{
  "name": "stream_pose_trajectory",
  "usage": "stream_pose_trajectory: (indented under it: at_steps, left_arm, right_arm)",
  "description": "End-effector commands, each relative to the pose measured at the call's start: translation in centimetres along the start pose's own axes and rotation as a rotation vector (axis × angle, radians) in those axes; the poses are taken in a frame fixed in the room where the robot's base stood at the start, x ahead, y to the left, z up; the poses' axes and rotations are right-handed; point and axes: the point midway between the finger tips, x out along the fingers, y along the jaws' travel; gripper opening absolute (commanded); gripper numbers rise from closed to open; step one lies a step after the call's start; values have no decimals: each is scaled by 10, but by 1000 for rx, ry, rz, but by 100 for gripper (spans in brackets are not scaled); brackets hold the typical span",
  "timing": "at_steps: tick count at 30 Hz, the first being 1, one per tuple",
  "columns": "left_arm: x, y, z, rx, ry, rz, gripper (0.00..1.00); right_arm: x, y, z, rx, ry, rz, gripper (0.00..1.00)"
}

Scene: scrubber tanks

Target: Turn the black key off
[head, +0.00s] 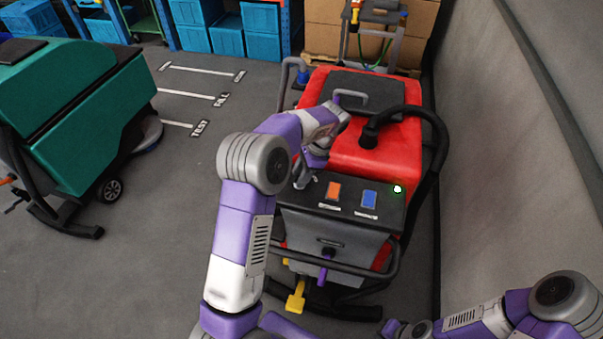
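The red scrubber machine (385,150) stands at centre right with a dark control panel (345,207) on its near end. The panel carries an orange switch (333,190), a blue switch (369,198) and a lit green lamp (397,189). My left gripper (303,180) points down at the panel's left end. Its fingers are small and partly covered by my wrist, so their opening cannot be told. I cannot make out the black key; that end of the panel is partly hidden by the gripper. My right arm shows at the lower right, its gripper out of view.
A dark handlebar (345,262) crosses the machine's near side, with a purple lever (324,266) and a yellow pedal (296,297) below. A black hose (438,150) runs along the right, close to the wall (510,170). A green machine (80,120) stands left; floor between is clear.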

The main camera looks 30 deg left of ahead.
Motion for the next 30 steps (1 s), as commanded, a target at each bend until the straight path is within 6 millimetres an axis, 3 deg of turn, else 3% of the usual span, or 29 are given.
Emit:
stream_pose_trajectory:
  at_steps: [5, 13, 30]
  left_arm:
    - [0, 0, 0, 0, 0, 0, 39]
    - [0, 0, 0, 0, 0, 0, 1]
    - [-1, 0, 0, -122, -1, 54, 0]
  right_arm:
    - [0, 0, 0, 0, 0, 0, 0]
    - [0, 0, 0, 0, 0, 0, 0]
    - [-14, -5, 1, 0, 0, 0, 0]
